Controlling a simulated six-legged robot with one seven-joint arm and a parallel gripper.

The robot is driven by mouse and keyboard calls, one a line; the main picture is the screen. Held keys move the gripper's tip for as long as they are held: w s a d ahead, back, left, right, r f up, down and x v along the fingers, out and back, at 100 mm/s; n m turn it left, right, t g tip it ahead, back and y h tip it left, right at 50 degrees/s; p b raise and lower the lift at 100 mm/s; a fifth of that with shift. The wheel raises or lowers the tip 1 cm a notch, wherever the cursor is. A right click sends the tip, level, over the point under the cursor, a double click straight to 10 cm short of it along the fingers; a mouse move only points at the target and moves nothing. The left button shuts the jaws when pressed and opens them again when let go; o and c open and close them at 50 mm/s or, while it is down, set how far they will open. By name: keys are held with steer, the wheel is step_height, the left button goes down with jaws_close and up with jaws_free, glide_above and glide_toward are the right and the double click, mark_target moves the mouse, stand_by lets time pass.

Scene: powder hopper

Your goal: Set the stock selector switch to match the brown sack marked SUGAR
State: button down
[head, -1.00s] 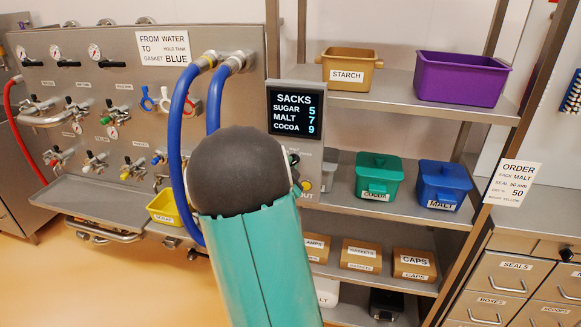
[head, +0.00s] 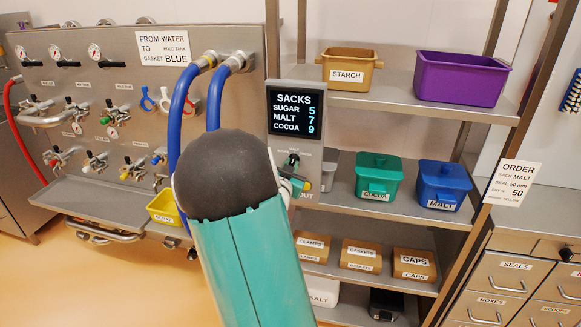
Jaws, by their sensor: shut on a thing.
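The stock panel (head: 312,145) hangs on the shelf's left post. Its screen (head: 296,110) reads SACKS, SUGAR 5, MALT 7, COCOA 9. A small dark selector switch (head: 291,159) sits below the screen. Its lettering is too small to read and its setting cannot be told. My gripper (head: 292,172) is at the switch, shut on it, mostly hidden behind my own arm's dark rounded joint. No brown sack marked SUGAR is in view.
A yellow button marked OUT (head: 306,186) is just right of my gripper. Blue hoses (head: 176,115) hang close to my arm's left. Shelves (head: 400,103) with bins stand right. An order card (head: 513,184) reads SACK MALT.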

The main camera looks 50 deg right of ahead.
steer(key=n, duration=1.3)
steer(key=shift+n, duration=0.3)
stand_by(0.3)
steer(key=c, duration=1.4)
jaws_free()
steer(key=v, duration=1.3)
steer(key=shift+s+a, duration=0.25)
steer(key=shift+a, duration=0.05)
